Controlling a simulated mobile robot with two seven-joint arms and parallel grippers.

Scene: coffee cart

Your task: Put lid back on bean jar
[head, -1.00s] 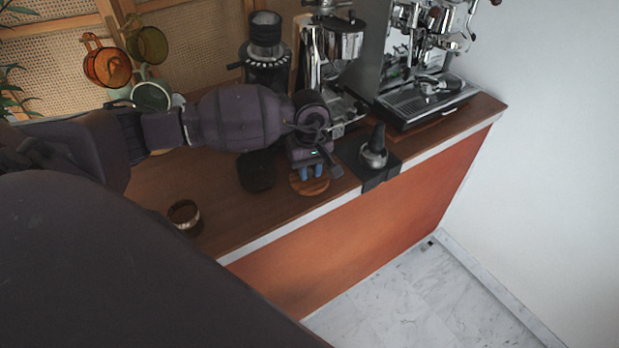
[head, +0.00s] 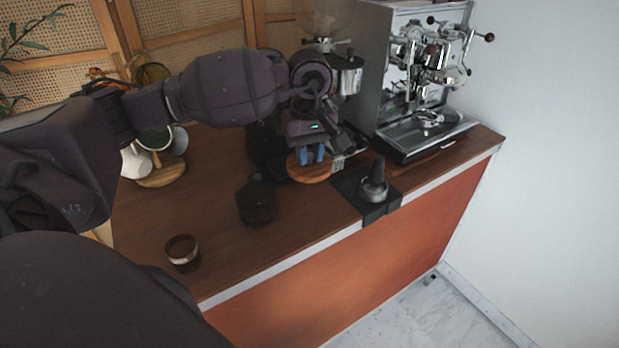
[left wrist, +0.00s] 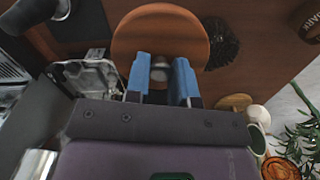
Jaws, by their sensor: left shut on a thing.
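The lid is a round wooden disc (head: 310,167) with a small metal knob; it fills the upper middle of the left wrist view (left wrist: 190,38). My left gripper (head: 312,153) is shut on the knob between its blue fingertips (left wrist: 160,75), and the lid hangs level below it, seemingly above the counter. My right gripper is out of view.
A tamper (head: 375,183) stands on a black mat right of the lid. The espresso machine (head: 425,75) is behind right, a grinder (head: 347,72) behind the gripper.

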